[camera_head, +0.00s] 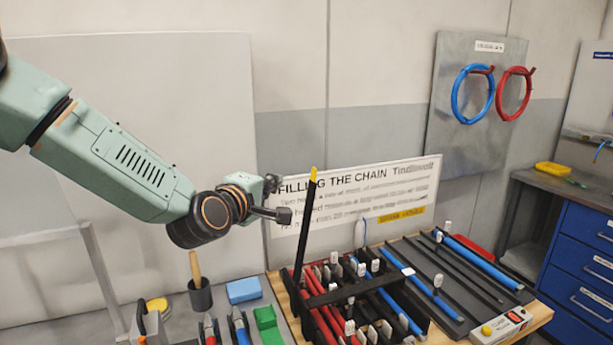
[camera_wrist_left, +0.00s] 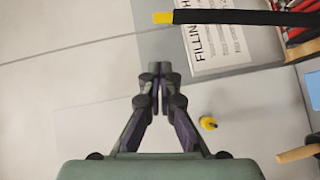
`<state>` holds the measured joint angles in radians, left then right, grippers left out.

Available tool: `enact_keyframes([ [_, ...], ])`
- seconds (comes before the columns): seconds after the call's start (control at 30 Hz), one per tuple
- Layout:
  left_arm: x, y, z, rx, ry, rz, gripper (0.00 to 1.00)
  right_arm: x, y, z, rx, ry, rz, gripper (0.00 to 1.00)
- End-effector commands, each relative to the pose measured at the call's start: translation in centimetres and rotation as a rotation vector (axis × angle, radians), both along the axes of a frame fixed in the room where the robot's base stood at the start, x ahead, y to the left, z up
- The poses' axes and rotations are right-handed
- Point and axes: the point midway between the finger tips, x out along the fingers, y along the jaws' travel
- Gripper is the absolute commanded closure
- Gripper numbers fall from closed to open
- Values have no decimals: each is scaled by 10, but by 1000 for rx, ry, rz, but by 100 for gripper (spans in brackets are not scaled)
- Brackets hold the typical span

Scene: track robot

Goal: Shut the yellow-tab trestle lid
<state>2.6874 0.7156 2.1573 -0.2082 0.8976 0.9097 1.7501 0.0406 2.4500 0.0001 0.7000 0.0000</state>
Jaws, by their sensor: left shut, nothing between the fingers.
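The trestle lid (camera_head: 306,225) is a thin black bar that stands upright, open, at the left end of a black trestle rack (camera_head: 338,294). Its yellow tab (camera_head: 313,173) is at the top. In the left wrist view the lid (camera_wrist_left: 240,18) crosses the upper right, with the yellow tab (camera_wrist_left: 162,17) at its left end. My left gripper (camera_head: 279,200) is just left of the lid's upper part in the head view. Its fingertips (camera_wrist_left: 157,70) are together and empty, apart from the tab in the wrist view. My right gripper is not in view.
Red and blue tubes (camera_head: 322,318) with white tags lie in the rack. A sign board (camera_head: 420,180) stands behind it. A dark tray (camera_head: 462,290) with rods and a control box (camera_head: 500,328) are to the right.

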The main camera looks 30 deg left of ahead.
Motion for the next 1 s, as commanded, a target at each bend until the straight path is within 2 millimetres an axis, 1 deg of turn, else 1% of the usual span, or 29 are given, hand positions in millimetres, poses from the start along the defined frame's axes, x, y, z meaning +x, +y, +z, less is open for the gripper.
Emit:
enact_keyframes([
  [0.2, 33, 1, -5, 7, 3, -6, 100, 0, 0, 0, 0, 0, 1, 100],
  [0.5, 82, 5, -10, 6, 1, -7, 100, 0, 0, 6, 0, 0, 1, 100],
  [0.7, 99, -12, -14, 5, 2, -8, 100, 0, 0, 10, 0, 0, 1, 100],
  [0.8, 105, -16, -15, 3, 2, -6, 100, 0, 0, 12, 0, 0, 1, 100],
  [1.0, 110, -21, -17, 1, 1, -6, 100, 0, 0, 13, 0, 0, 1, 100],
])
